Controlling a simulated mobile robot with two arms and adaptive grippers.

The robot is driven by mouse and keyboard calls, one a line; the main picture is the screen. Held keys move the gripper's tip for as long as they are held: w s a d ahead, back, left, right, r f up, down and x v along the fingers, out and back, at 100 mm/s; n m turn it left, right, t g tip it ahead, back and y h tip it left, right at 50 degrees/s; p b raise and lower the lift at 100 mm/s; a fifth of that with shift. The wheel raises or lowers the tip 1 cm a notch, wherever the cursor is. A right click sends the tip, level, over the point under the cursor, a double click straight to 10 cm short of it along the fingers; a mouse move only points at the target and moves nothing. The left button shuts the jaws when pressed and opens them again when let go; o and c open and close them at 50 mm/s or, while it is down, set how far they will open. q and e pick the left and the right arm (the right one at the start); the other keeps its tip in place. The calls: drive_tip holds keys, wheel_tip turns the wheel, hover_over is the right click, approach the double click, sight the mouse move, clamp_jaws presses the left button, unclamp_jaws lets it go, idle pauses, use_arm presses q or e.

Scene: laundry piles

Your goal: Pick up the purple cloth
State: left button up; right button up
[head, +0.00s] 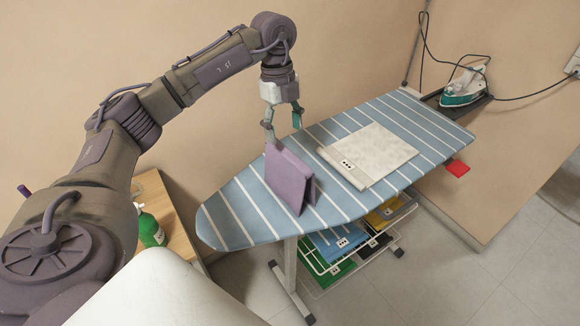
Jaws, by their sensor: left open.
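The purple cloth (286,180) stands folded like a tent on the blue and white striped ironing board (235,221), towards the board's left part. My left gripper (283,129) points down just above and behind the top of the cloth. Its fingers are apart with nothing between them. The left fingertip shows close to the cloth's top edge; I cannot tell whether it touches. My right gripper is not in view.
A folded white cloth (377,153) lies on the board to the right. An iron (464,88) with a cord stands at the back right. A wire rack (398,238) with folded cloths is below the board. A green bottle (150,230) stands at the left.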

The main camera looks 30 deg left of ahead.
sight(289, 153)
use_arm(q)
drive_tip(key=f, duration=0.5)
drive_tip(key=shift+s+d+p, duration=0.1)
drive_tip(key=shift+d+p, duration=0.25)
drive_tip(key=shift+p, duration=0.05)
drive_tip(key=f+p, duration=0.1)
drive_tip(key=f, duration=0.1)
drive_tip(key=d+f+p, duration=0.1)
drive_tip(key=f, duration=0.1)
drive_tip(key=shift+s+f, duration=0.15)
drive_tip(key=shift+f, duration=0.55)
clamp_jaws()
drive_tip(key=shift+r, duration=0.1)
